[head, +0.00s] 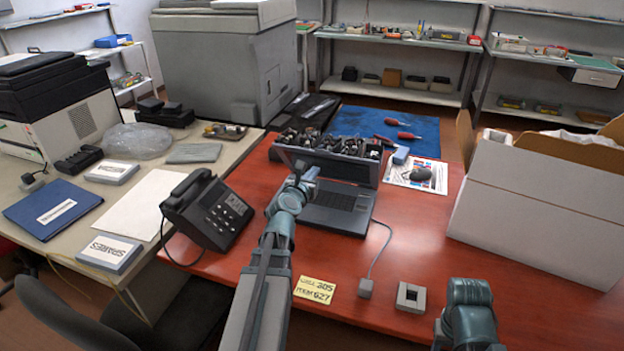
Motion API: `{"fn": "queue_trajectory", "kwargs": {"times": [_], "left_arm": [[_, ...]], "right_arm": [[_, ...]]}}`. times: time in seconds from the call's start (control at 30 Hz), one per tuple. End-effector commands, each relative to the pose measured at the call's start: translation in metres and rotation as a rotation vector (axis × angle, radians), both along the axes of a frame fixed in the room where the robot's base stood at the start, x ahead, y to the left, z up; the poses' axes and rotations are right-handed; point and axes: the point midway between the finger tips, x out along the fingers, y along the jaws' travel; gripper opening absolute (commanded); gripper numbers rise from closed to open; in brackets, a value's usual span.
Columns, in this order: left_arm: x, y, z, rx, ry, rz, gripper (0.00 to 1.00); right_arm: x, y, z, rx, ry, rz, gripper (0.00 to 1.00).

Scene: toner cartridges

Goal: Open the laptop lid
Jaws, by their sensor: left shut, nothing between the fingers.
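The dark grey laptop stands on the red-brown table. Its lid (345,170) is raised and leans back, with the dark inner side facing me. Its base with the keyboard (340,211) lies flat and is partly covered on the left by my left arm. My left gripper (301,172) is shut and empty, in front of the left part of the lid. I cannot tell whether it touches the lid. My right arm shows at the lower right; its gripper is not visible.
A black desk phone (208,211) stands left of the laptop. Many small dark parts crowd behind the lid. A large white box (535,191) stands at the right. A yellow note (315,290), a cabled plug (366,288) and a grey square block (411,297) lie in front.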

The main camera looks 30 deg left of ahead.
Motion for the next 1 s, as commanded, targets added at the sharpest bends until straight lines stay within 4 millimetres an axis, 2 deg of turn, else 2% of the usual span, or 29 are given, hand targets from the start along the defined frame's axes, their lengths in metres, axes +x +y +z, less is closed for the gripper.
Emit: {"fn": "queue_trajectory", "kwargs": {"times": [0.07,0.13,0.3,0.87,1.0], "left_arm": [[0.014,0.005,-0.004,0.000,0.000,0.002,0.00],[0.019,0.007,0.010,0.001,0.000,0.004,0.00],[0.029,0.011,0.019,0.000,0.000,0.009,0.00],[0.033,0.012,0.022,0.001,0.000,0.012,0.00],[0.039,0.014,0.028,0.001,0.000,0.012,0.00]], "right_arm": [[0.000,0.000,-0.004,0.000,0.000,0.000,0.50],[0.000,0.000,0.010,0.000,0.000,0.000,0.50],[0.000,0.000,0.019,0.000,0.000,0.000,0.50],[0.000,0.000,0.022,0.000,0.000,0.000,0.50],[0.000,0.000,0.028,0.000,0.000,0.000,0.50]]}}
